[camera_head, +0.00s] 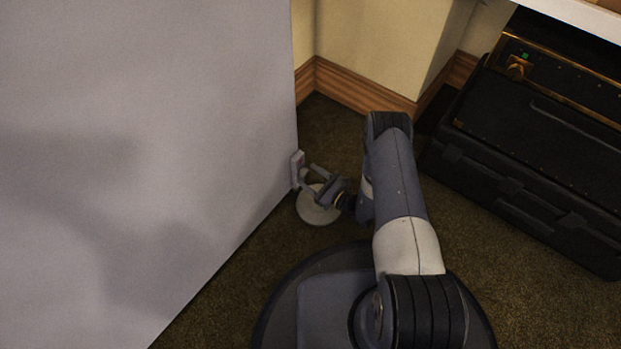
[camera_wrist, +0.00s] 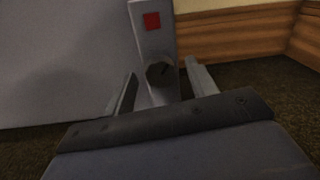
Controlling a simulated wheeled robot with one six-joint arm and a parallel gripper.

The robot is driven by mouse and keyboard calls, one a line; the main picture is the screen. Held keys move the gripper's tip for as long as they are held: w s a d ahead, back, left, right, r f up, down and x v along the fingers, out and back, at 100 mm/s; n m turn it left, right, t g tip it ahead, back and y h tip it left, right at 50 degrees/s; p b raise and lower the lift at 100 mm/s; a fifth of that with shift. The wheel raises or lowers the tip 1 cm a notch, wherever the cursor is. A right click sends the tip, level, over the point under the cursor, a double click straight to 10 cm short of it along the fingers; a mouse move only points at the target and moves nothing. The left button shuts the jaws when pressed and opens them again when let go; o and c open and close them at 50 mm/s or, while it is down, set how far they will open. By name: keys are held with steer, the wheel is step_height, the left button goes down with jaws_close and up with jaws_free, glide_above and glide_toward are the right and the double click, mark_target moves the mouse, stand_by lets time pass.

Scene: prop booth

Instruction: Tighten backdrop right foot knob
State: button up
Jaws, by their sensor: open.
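The backdrop (camera_head: 150,140) is a large grey panel filling the left of the head view. At its right edge stands a light grey foot bracket (camera_head: 296,171) with a round pale base disc (camera_head: 318,208) on the carpet. In the wrist view the bracket (camera_wrist: 152,40) has a red square mark. Below the mark is a dark round knob (camera_wrist: 160,73). My gripper (camera_head: 313,174) is open at the bracket. In the wrist view its two fingers (camera_wrist: 160,84) stand left and right of the knob, apart from it as far as I can see. The bracket's lower part is hidden by my gripper.
A black case (camera_head: 535,165) with a brass-edged panel stands on the right. A wooden skirting board (camera_head: 360,88) runs along the cream wall behind. Brown carpet (camera_head: 480,235) is clear between my arm and the case. A pale edge (camera_head: 580,18) shows at the top right.

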steer(key=shift+w+a, duration=0.1)
steer(key=shift+w, duration=0.05)
steer(key=c, duration=1)
